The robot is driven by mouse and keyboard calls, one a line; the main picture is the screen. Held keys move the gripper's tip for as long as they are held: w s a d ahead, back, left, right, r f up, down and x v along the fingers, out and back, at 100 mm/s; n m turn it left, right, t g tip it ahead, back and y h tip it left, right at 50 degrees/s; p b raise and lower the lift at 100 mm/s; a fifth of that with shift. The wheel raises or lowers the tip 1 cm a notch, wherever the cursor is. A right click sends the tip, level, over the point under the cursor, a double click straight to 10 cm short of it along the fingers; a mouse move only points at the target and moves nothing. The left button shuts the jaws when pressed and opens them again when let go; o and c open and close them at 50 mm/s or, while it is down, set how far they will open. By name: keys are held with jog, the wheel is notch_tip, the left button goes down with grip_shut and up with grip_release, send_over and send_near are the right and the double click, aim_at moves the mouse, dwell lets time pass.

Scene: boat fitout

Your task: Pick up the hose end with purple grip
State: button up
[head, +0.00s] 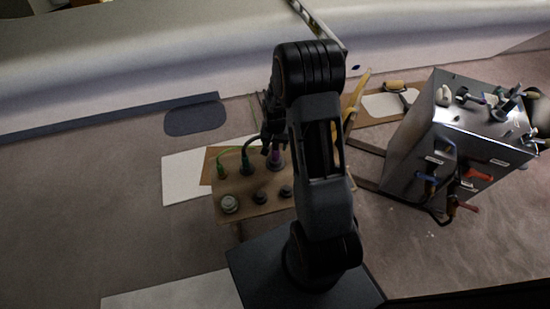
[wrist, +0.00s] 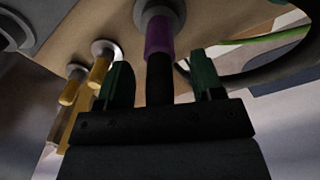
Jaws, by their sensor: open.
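The hose end with purple grip (wrist: 158,38) sits in a round grey fitting at the top of the wrist view, with its black lower part running down between my fingers. In the head view its purple band (head: 275,156) shows at the back right of a brown panel (head: 262,207), partly hidden by my arm. My gripper (wrist: 161,78) is open, with one dark green fingertip on each side of the hose end and a visible gap on both sides. In the head view my gripper (head: 268,133) is dark and hard to make out, just above the purple grip.
Two hose ends with green parts (head: 222,171) (head: 246,164) stand left of the purple one. Yellow-gripped ends (wrist: 99,70) show close left of my fingers in the wrist view. Round fittings (head: 230,204) line the panel's front. A metal cabinet (head: 410,155) with tools stands right.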

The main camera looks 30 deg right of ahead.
aim_at(275, 149)
notch_tip(275, 149, down, 4)
jog(key=shift+r+b, duration=0.25)
jog(key=shift+b, duration=0.3)
jog(key=shift+c, duration=0.3)
jog(key=shift+r, duration=0.1)
jog(key=c, duration=1)
